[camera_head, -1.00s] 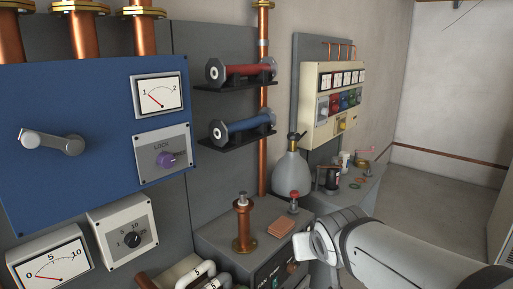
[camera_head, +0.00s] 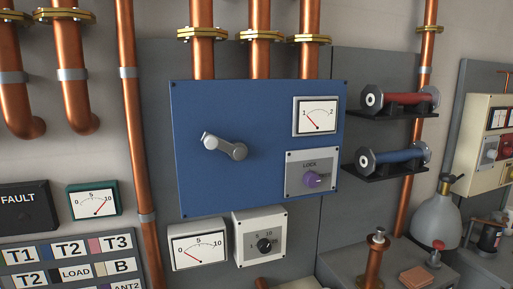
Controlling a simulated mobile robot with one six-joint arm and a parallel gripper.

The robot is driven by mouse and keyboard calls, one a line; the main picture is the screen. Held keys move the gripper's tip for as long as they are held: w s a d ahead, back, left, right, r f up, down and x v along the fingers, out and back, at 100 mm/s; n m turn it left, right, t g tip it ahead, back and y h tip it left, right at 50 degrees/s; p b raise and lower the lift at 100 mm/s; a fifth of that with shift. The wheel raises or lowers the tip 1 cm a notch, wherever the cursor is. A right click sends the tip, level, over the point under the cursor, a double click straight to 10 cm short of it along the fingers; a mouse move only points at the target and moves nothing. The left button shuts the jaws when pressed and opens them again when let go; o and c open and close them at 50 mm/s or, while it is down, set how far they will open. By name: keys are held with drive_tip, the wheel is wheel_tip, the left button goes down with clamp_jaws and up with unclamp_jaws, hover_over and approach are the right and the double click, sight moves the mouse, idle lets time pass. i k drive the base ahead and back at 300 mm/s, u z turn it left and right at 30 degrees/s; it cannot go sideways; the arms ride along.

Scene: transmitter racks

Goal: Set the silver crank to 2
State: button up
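The silver crank (camera_head: 225,147) is on the blue panel (camera_head: 260,185), left of its middle. Its arm runs from a round hub at the lower right to a pale knob at the upper left. A gauge (camera_head: 317,117) marked 1 and 2 sits at the panel's upper right, its needle pointing at or near 1. Below it is a grey LOCK plate (camera_head: 311,158) with a purple knob (camera_head: 313,179); its setting is too small to read. My gripper is not in view.
Below the panel are a 0-10 gauge (camera_head: 198,250) and a box with a black dial (camera_head: 264,245). A button board (camera_head: 75,258) is at lower left. Red and blue cylinders (camera_head: 400,100) on shelves, a grey flask (camera_head: 436,222) and a copper post (camera_head: 373,265) stand at right.

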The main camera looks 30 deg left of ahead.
sight(211, 140)
drive_tip(key=u, duration=1)
drive_tip(key=k, duration=0.4)
drive_tip(key=u, duration=0.5)
drive_tip(key=i, duration=0.5)
drive_tip(key=u, duration=0.05)
